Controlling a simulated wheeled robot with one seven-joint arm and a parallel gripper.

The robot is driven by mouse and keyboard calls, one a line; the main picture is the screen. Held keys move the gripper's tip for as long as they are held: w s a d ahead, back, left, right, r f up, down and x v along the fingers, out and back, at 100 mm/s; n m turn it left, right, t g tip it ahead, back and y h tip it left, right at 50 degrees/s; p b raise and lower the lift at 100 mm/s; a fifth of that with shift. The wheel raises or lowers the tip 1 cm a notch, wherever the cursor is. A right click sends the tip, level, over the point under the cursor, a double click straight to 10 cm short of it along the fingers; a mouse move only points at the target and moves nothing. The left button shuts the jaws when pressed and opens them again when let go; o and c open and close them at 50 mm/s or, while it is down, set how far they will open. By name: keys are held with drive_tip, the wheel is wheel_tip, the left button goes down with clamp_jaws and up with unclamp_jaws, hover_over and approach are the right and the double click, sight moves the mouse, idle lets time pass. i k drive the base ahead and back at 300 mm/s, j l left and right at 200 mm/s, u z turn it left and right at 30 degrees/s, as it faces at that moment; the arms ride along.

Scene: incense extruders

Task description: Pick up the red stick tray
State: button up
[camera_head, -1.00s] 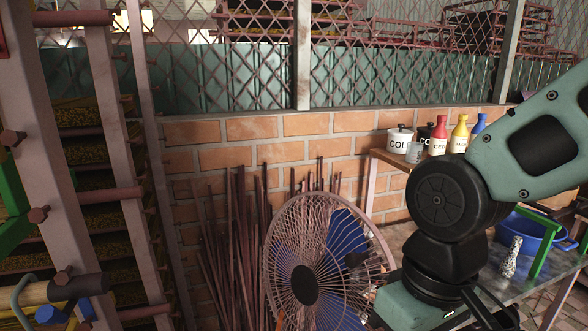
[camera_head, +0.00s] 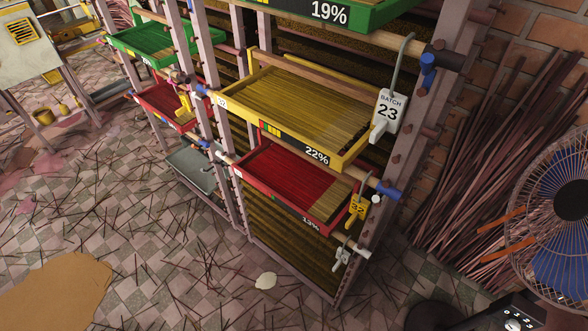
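A red stick tray (camera_head: 250,186) sits on a low shelf of the near rack, below a yellow tray (camera_head: 238,114). It is full of sticks, dark red over most of it and tan toward its right end. Its front label reads 13%. A yellow tag (camera_head: 357,208) hangs by its right end. A second red tray (camera_head: 153,110) sits in the rack section further left, below a green tray (camera_head: 122,46), partly hidden by the posts. My gripper is not in view.
A green tray (camera_head: 384,17) marked 19% is above the yellow one, marked 22%. A white tag (camera_head: 388,112) reads BATCH 23. A fan (camera_head: 570,200) and leaning sticks (camera_head: 490,150) stand right. The tiled floor (camera_head: 180,250) before the rack is open, with scattered sticks.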

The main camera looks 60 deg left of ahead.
sight(311, 190)
drive_tip(key=k+u, duration=0.1)
drive_tip(key=u, duration=0.25)
drive_tip(key=k+u, duration=0.1)
drive_tip(key=u, duration=0.3)
drive_tip(key=k+u, duration=0.15)
drive_tip(key=u, duration=0.7)
